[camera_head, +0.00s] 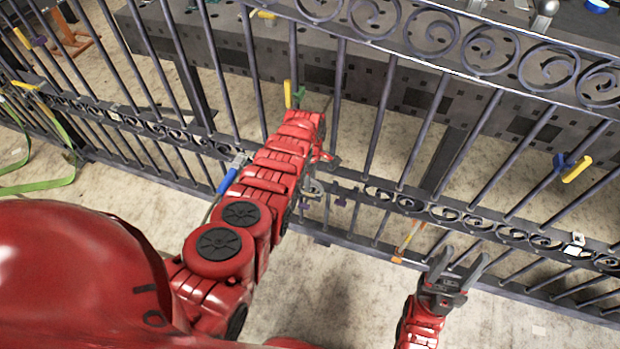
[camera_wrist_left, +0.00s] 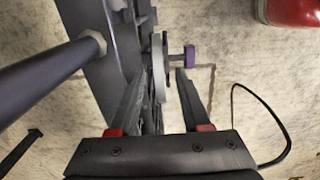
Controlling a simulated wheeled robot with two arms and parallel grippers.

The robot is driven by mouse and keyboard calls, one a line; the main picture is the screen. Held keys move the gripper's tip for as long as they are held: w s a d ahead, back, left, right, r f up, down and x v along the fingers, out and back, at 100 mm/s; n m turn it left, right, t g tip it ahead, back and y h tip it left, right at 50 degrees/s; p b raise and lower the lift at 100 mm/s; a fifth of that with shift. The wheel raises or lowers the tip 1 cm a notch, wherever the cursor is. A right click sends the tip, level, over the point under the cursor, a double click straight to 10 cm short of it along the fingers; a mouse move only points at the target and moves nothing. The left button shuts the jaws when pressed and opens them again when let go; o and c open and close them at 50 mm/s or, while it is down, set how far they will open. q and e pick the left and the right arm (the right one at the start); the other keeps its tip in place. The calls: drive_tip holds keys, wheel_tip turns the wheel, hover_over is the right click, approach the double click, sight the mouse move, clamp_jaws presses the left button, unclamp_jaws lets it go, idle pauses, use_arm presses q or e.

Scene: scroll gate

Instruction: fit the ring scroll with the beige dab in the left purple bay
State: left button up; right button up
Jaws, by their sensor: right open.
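A light grey ring scroll (camera_head: 312,187) is at the gate's lower scroll band, between two small purple pieces (camera_head: 340,201). In the left wrist view the ring (camera_wrist_left: 159,66) shows nearly edge-on, with a purple piece (camera_wrist_left: 190,55) just right of it. I cannot make out a beige dab on it. My left gripper (camera_wrist_left: 163,75) is open, its fingers on either side of the ring, with a clear gap to the right finger. In the head view its arm mostly hides it. My right gripper (camera_head: 457,268) is open and empty, low in front of the gate.
The dark metal gate (camera_head: 385,118) spans the view, with a dark bench (camera_head: 440,90) behind it. An orange-handled piece (camera_head: 408,240) is near the lower band. A yellow and blue piece (camera_head: 574,168) is on the right bars. Green straps (camera_head: 40,183) lie left. Floor in front is clear.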

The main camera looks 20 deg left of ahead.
use_arm(q)
drive_tip(key=shift+r, duration=0.15)
wheel_tip(320, 180, up, 4)
drive_tip(key=p, duration=0.3)
drive_tip(key=shift+w+f, duration=0.1)
drive_tip(key=shift+f, duration=0.15)
drive_tip(key=shift+r, duration=0.3)
wheel_tip(320, 180, up, 13)
drive_tip(key=shift+p, duration=0.4)
